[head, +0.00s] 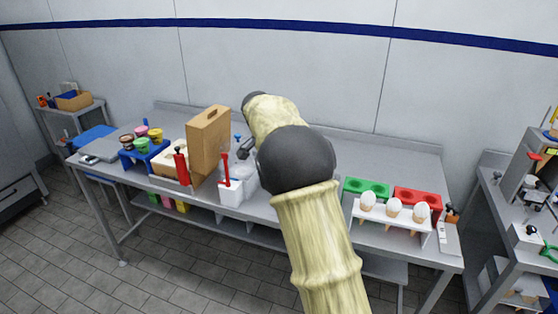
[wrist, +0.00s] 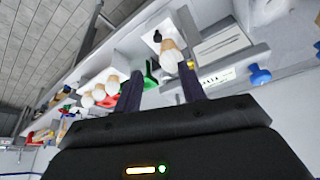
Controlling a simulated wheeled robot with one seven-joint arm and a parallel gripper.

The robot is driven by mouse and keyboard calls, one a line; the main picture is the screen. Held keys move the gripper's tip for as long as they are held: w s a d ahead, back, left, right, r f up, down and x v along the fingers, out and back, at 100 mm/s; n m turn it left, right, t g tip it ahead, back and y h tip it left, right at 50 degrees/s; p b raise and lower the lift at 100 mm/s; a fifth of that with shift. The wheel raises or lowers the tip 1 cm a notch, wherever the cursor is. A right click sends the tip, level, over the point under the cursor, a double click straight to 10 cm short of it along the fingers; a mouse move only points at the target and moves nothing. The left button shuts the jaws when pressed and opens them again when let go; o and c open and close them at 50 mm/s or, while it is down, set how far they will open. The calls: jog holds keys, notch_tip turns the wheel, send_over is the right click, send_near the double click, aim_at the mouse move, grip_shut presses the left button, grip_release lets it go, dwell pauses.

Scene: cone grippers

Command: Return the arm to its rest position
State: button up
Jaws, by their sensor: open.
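My arm (head: 318,240) rises through the middle of the head view, pale with a dark round joint, and bends up and away over the steel table. My gripper is not clearly visible there. In the wrist view my gripper (wrist: 160,88) shows two dark fingers spread apart, open. A cone with a white top (wrist: 171,60) appears in the gap between them, seemingly beyond the fingertips; I cannot tell its distance. The wrist view is strongly tilted.
The steel table (head: 400,160) carries a white cone rack (head: 390,222), green tray (head: 366,187), red tray (head: 418,196), a tall brown box (head: 208,140), a white container (head: 230,190) and several tubs at left. A side table with equipment (head: 530,180) stands right. Floor (head: 190,270) in front is clear.

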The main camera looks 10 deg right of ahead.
jog(key=shift+v, duration=0.8)
jog(key=s+f+n+y, duration=0.1)
jog(key=s+f+n, duration=0.2)
jog(key=s, duration=0.7)
jog(key=s+f+n+y+p, duration=0.1)
jog(key=s+f+n, duration=0.2)
jog(key=s, duration=0.8)
jog(key=s+f+n+y+p, duration=0.1)
jog(key=s+f+n, duration=0.3)
jog(key=s, duration=0.6)
jog(key=shift+s+n+y, duration=0.2)
jog(key=shift+n+y, duration=0.1)
jog(key=shift+n, duration=0.1)
